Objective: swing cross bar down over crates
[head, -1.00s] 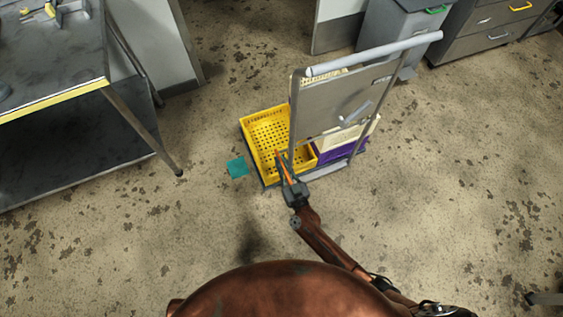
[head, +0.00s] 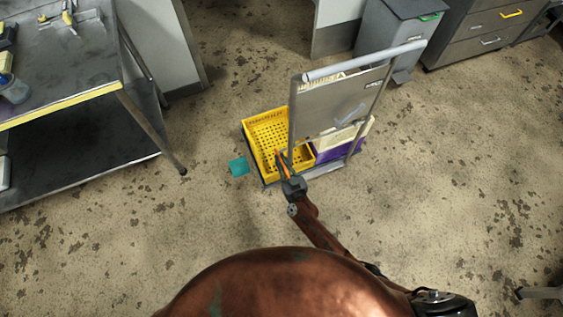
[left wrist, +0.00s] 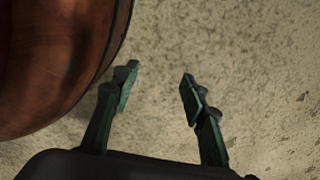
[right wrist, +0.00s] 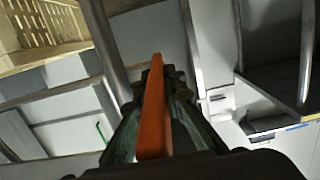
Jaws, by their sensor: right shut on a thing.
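An orange bar (head: 279,157) stands at the near side of a cart, by the front of a yellow crate (head: 249,136). My right gripper (head: 285,170) is shut on this bar; the orange bar also shows upright between the fingers in the right wrist view (right wrist: 154,110). A purple crate (head: 325,155) sits right of the yellow one, partly hidden behind the cart's grey panel. Where the bar is hinged cannot be seen. My left gripper (left wrist: 160,88) is open and empty above bare floor in the left wrist view; it is outside the head view.
The cart's grey panel (head: 330,105) and its pale push handle (head: 365,62) rise over the crates. A teal patch (head: 238,166) lies on the floor left of the cart. A metal table (head: 60,75) stands at left, bins and drawers at the back. The floor in front is clear.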

